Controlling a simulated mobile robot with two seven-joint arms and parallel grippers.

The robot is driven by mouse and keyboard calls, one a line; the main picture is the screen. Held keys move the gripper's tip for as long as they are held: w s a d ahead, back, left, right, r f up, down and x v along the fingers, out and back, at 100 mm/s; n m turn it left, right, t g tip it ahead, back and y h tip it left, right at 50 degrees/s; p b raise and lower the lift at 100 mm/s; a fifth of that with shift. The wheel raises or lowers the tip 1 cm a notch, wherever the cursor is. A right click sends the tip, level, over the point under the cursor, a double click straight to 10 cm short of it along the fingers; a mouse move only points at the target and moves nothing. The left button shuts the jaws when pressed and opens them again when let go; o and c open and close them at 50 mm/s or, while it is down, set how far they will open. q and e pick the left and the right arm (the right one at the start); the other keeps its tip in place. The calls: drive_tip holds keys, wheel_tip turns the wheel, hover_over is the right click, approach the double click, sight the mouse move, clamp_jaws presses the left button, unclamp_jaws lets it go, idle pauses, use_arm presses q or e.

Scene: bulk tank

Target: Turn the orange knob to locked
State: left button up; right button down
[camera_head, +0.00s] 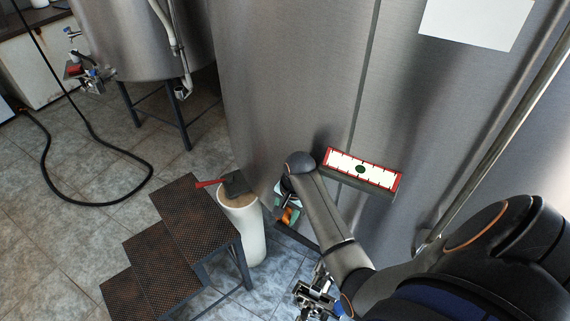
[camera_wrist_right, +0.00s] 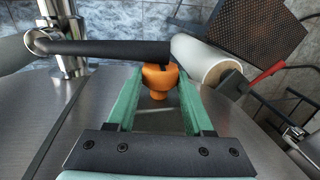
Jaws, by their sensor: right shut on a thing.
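The orange knob (camera_wrist_right: 158,82) sits between the two green fingers of my right gripper (camera_wrist_right: 161,74) in the right wrist view. The fingers are shut on it, one on each side. In the head view the right gripper (camera_head: 287,208) is low beside the big steel tank, partly hidden by my own forearm. Only a small orange patch of the knob (camera_head: 287,216) shows there. Its markings and the way it points cannot be read. My left gripper is not in view.
A dark bar (camera_wrist_right: 105,48) crosses just beyond the knob. A white post (camera_head: 241,228) with a red-handled tool (camera_head: 235,184) on top stands left of the gripper, beside metal steps (camera_head: 185,235). A red-framed gauge panel (camera_head: 362,169) is on the tank (camera_head: 290,90). Metal fittings (camera_head: 318,291) are below.

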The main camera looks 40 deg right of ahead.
drive_tip(key=shift+c, duration=1.5)
unclamp_jaws()
drive_tip(key=shift+r, duration=0.1)
wheel_tip(320, 180, up, 12)
drive_tip(key=s, duration=0.2)
drive_tip(key=shift+d, duration=0.4)
